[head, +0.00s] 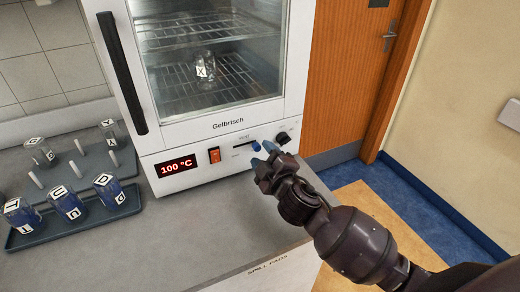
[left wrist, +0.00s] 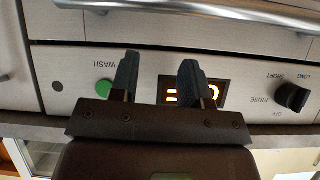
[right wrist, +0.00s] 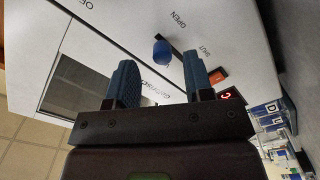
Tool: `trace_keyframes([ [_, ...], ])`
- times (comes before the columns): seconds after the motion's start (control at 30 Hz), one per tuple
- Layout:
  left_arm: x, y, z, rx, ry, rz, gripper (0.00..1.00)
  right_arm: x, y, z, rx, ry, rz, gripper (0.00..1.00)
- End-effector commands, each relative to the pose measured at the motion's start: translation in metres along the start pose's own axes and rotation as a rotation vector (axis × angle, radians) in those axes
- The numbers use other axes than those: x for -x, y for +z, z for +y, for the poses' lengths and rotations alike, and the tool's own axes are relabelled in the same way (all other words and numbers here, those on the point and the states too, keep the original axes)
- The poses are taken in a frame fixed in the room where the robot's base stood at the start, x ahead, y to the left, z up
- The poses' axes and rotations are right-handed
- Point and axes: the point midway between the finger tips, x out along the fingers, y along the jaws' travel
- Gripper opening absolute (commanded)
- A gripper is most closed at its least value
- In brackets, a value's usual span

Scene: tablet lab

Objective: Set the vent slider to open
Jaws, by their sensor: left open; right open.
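The vent slider's blue knob (head: 256,146) is on the white Gelbrisch oven's lower front panel, at the right end of its dark slot. In the right wrist view the knob (right wrist: 162,52) stands nearer the OPEN label, with bare slot towards SHUT. My right gripper (head: 264,158) is open just in front of the knob. Its fingertips (right wrist: 160,62) lie either side of the knob; I cannot tell whether they touch it. My left gripper (left wrist: 160,75) is open and empty before another appliance's panel; it is outside the head view.
Beside the slider are a black dial (head: 283,138), an orange switch (head: 214,155) and a 100 °C display (head: 176,167). A tray (head: 85,222) with lettered jars stands left. The left wrist view shows a green WASH button (left wrist: 103,88) and a black dial (left wrist: 291,97).

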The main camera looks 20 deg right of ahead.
Motion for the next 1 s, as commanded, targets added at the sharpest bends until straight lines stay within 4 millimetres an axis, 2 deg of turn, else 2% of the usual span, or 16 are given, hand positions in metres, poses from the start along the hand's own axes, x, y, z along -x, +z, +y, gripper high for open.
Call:
trace_keyframes([
  [0.2, 0.000, 0.002, 0.000, 0.000, 0.000, -0.002, 0.43, 0.039, 0.001, -0.001, -0.001, -0.001, -0.003, 0.47],
  [0.4, -0.001, 0.002, 0.000, 0.000, 0.000, -0.002, 0.43, 0.064, 0.001, -0.001, 0.000, 0.000, -0.003, 0.47],
  [0.6, -0.002, 0.001, 0.000, -0.001, 0.001, 0.002, 0.43, 0.075, 0.001, 0.000, 0.001, 0.001, -0.002, 0.47],
  [1.0, -0.004, -0.002, 0.001, -0.002, 0.002, 0.006, 0.43, 0.076, 0.001, 0.000, 0.001, 0.001, -0.002, 0.47],
])
